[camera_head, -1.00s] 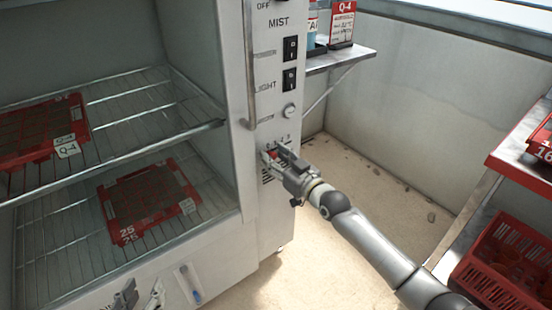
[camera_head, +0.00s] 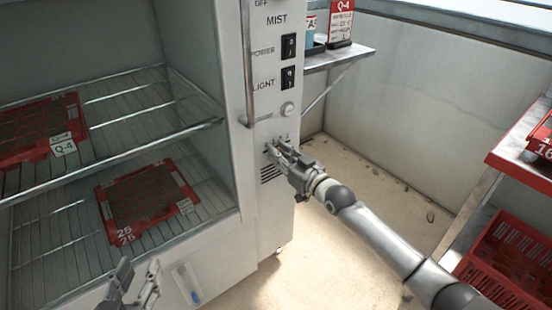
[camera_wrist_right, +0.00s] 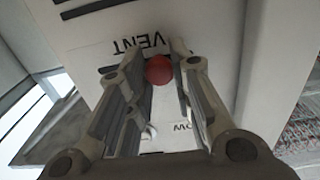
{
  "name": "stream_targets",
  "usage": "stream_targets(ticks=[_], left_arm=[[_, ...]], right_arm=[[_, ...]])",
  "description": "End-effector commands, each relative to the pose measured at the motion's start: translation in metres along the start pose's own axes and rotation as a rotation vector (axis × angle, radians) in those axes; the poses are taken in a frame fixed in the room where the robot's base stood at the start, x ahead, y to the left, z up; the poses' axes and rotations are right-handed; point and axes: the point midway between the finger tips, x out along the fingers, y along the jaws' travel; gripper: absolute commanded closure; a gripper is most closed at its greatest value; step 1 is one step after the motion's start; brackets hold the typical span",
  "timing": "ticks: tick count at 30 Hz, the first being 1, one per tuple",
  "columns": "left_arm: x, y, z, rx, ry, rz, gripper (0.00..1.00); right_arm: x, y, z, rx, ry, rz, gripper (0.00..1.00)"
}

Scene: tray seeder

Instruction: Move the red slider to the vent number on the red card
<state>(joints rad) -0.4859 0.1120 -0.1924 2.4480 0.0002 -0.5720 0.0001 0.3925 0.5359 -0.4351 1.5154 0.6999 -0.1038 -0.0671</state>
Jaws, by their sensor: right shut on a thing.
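The red slider is a round red knob (camera_wrist_right: 159,69) beside the VENT lettering on the cabinet's front panel. My right gripper (camera_head: 274,152) is at the low part of this panel, and in the wrist view its fingers (camera_wrist_right: 160,75) close around the knob. In the head view the gripper mostly hides the knob and its scale. The red card (camera_head: 341,22) stands on a small shelf at the back and reads Q-4; its smaller lines are too small to read surely. My left gripper (camera_head: 138,283) is open and empty at the bottom left, in front of the cabinet.
The open cabinet holds red trays (camera_head: 148,194) on wire shelves (camera_head: 95,160). POWER and LIGHT switches (camera_head: 288,78), a round knob (camera_head: 287,109) and a vertical handle (camera_head: 249,70) sit above my right gripper.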

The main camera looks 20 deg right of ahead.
Motion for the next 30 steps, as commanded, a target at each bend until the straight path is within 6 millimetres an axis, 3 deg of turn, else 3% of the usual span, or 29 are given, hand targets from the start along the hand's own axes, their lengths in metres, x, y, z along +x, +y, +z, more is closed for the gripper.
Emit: stream_targets(ticks=[12,13,18,30], left_arm=[[0.0011,0.0018,-0.0103,-0.001,0.055,0.004,0.60],[0.0011,0.0018,-0.0103,-0.001,0.055,0.004,0.60],[0.0011,0.0017,-0.0101,-0.001,0.054,0.004,0.60],[0.0012,0.0018,-0.0093,-0.001,0.051,0.004,0.60]], right_arm=[[-0.0004,0.0050,0.0008,0.002,-0.002,0.001,1.00],[-0.0004,0.0049,0.0008,0.002,-0.002,0.001,0.78],[-0.0003,0.0048,0.0007,0.002,-0.002,0.001,0.57],[-0.0053,0.0045,0.0008,0.002,-0.001,0.000,0.57]])
